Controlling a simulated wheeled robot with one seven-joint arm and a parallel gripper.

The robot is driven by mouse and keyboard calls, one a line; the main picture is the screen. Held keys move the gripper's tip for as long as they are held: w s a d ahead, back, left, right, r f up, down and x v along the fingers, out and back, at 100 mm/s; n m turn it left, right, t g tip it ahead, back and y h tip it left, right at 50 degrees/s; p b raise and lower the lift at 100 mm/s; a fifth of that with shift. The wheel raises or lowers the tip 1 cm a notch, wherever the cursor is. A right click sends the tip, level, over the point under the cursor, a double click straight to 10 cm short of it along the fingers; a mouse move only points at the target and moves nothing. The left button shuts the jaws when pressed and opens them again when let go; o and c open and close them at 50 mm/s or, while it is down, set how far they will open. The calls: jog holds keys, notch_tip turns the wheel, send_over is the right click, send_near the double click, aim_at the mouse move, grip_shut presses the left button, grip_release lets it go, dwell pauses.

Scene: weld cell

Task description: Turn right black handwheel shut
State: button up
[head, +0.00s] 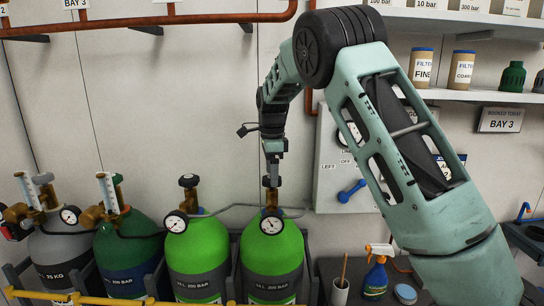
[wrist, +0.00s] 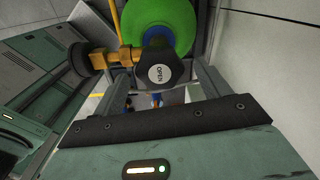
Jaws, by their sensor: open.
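The right black handwheel (head: 270,182) tops the brass valve of the right bright green cylinder (head: 272,255). In the wrist view the handwheel (wrist: 172,62) is a dark lobed knob with a white cap reading OPEN. My gripper (head: 272,168) points down right above it in the head view. In the wrist view the two fingers of my gripper (wrist: 163,82) are apart, one on each side of the handwheel. I cannot tell whether they touch it. Part of the handwheel is hidden by the fingers in the head view.
A second bright green cylinder with its own black handwheel (head: 189,181) stands to the left. A pressure gauge (head: 271,224) sits on the right cylinder's valve. A grey wall panel with a blue lever (head: 351,191) is to the right. A spray bottle (head: 376,272) stands lower right.

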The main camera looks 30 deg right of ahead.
notch_tip(320, 180, up, 11)
jog(key=b, duration=0.3)
jog(key=shift+f, duration=0.2)
jog(key=shift+s, duration=0.1)
